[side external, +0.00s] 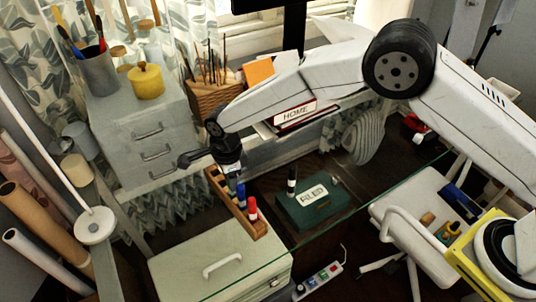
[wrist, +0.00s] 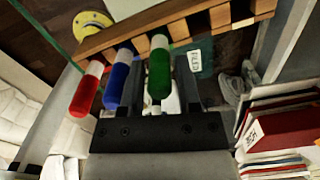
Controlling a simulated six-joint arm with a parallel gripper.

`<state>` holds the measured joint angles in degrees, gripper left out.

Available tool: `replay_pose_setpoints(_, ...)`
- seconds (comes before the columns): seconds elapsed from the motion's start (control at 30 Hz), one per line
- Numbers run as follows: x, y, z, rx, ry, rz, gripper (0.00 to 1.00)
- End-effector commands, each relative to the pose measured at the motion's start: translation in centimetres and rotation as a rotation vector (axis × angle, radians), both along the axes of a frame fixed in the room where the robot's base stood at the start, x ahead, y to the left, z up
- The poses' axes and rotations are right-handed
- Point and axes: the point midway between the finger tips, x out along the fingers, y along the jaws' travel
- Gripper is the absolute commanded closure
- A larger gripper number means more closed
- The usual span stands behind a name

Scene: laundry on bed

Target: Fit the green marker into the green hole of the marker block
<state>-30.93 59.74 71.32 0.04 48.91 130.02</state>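The wooden marker block (side external: 240,207) stands on the glass desk, and its edge crosses the top of the wrist view (wrist: 190,25). The green marker (wrist: 158,72) sits between the fingers of my gripper (wrist: 160,90), its white part meeting the block. Narrow gaps show on both sides of the marker, so the fingers look open around it. In the side view my gripper (side external: 230,168) is above the block's far end. The blue marker (wrist: 117,78) and red marker (wrist: 86,90) stand in the block beside it. The green hole and the marker's seating depth are hidden.
A dark green box (side external: 312,203) with a black-and-white marker (side external: 291,182) stands right of the block. A pale case (side external: 215,262) with a handle is in front. A grey drawer unit (side external: 145,135) stands at the left. Red books (wrist: 290,130) lie at the right of the wrist view.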

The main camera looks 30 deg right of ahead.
Motion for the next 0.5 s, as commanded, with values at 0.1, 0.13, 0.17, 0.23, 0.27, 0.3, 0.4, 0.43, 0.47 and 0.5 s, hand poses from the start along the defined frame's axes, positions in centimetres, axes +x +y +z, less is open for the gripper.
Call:
replay_pose_setpoints(0.1, 0.0, 0.0, 0.2, 0.0, 0.0, 0.0, 0.58)
replay_pose_setpoints(0.13, 0.0, 0.0, 0.3, 0.0, 0.0, 0.0, 0.58)
replay_pose_setpoints(0.17, 0.0, 0.0, 0.5, 0.0, 0.0, 0.0, 0.58)
replay_pose_setpoints(0.23, 0.0, 0.0, 1.0, 0.001, -0.001, 0.0, 0.58)
replay_pose_setpoints(0.27, 0.0, 0.0, 1.2, 0.001, -0.002, 0.0, 0.58)
replay_pose_setpoints(0.3, 0.1, 0.0, 1.6, 0.002, -0.002, 0.0, 0.58)
replay_pose_setpoints(0.4, 0.0, 0.0, 2.8, 0.002, -0.002, 0.0, 0.58)
replay_pose_setpoints(0.43, 0.1, 0.0, 3.2, 0.002, -0.002, 0.0, 0.58)
replay_pose_setpoints(0.47, 0.1, 0.0, 3.7, 0.002, -0.003, 0.0, 0.58)
replay_pose_setpoints(0.5, 0.1, 0.0, 4.3, 0.002, -0.003, 0.0, 0.58)
